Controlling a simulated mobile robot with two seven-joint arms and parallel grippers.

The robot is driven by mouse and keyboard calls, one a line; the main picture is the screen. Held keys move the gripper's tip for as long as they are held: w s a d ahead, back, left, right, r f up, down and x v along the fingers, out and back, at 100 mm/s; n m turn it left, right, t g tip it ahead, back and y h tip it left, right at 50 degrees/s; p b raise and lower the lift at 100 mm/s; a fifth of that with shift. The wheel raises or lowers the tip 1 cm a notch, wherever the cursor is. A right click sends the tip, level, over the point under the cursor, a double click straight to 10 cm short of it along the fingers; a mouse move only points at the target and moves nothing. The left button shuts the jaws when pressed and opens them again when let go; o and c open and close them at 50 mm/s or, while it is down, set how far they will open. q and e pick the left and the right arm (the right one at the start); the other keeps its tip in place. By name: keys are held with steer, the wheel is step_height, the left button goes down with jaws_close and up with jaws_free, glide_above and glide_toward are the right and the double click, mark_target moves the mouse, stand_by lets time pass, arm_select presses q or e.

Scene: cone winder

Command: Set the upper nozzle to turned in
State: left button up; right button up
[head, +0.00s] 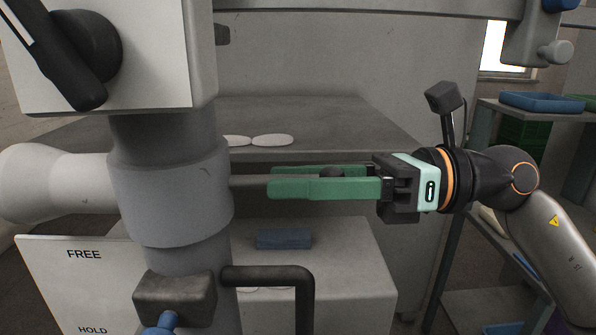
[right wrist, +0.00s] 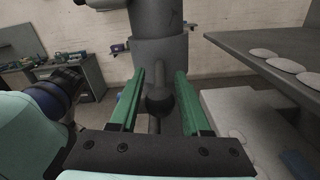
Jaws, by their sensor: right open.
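The upper nozzle appears to be the grey collar (head: 170,195) on the thick upright column, with a pale tapered pipe (head: 55,183) pointing left. A grey rod (head: 248,181) sticks out of the collar to the right and ends in a dark ball knob (head: 331,172). My right gripper (head: 270,180) is open, coming in level from the right. Its green fingers lie on either side of the rod and knob. In the right wrist view the knob (right wrist: 159,101) sits between the open fingers, with gaps showing at both sides. My left gripper is not in view.
A black lever (head: 85,60) on a white box is at upper left. A bent dark handle (head: 300,295) and a plate marked FREE and HOLD (head: 85,290) are below. A grey shelf (head: 330,125) with white oval pads lies behind. A blue block (head: 284,239) rests under it.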

steer(key=shift+a, duration=0.1)
jaws_close()
stand_by(0.3)
stand_by(1.1)
